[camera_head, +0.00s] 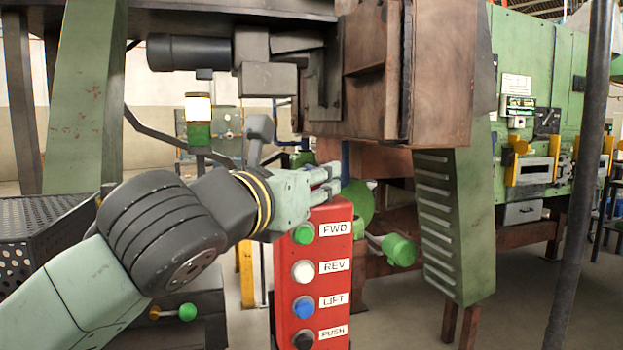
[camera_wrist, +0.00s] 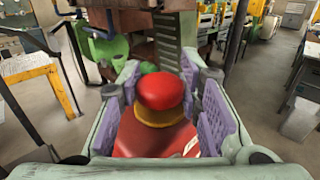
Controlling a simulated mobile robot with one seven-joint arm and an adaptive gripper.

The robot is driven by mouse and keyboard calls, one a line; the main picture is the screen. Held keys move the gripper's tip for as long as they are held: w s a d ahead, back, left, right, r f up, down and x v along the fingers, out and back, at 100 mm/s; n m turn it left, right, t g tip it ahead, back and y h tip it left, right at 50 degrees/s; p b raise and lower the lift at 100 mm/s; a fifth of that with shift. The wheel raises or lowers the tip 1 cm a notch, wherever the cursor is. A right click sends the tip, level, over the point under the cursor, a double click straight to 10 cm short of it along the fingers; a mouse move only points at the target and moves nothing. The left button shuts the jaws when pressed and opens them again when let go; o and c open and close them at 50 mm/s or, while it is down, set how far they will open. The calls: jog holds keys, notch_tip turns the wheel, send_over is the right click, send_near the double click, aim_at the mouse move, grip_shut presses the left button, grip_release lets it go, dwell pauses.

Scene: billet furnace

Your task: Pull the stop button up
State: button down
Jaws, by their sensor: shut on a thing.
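The stop button (camera_wrist: 160,91) shows in the wrist view as a red mushroom cap above a yellow-orange collar. It stands on top of the red control box (camera_head: 308,272). My gripper (camera_wrist: 169,100) has its purple-padded fingers on both sides of the button, shut on it. In the head view my gripper (camera_head: 328,182) is at the top of the box, coming from the left, and its fingers hide the button. Whether the button is up or down I cannot tell.
The front of the box carries a green FWD button (camera_head: 303,233), a white REV button (camera_head: 303,271), a blue LIFT button (camera_head: 304,307) and a black PUSH button (camera_head: 304,340). A rusty furnace housing (camera_head: 435,75) hangs above and behind. A green-knobbed lever (camera_head: 399,249) is right of the box.

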jog(key=shift+r+b, duration=0.1)
jog(key=shift+b, duration=0.25)
jog(key=shift+r+b, duration=0.15)
jog(key=shift+b, duration=0.25)
jog(key=shift+r, duration=0.5)
jog(key=c, duration=1.2)
grip_release()
jog(key=v, duration=1.2)
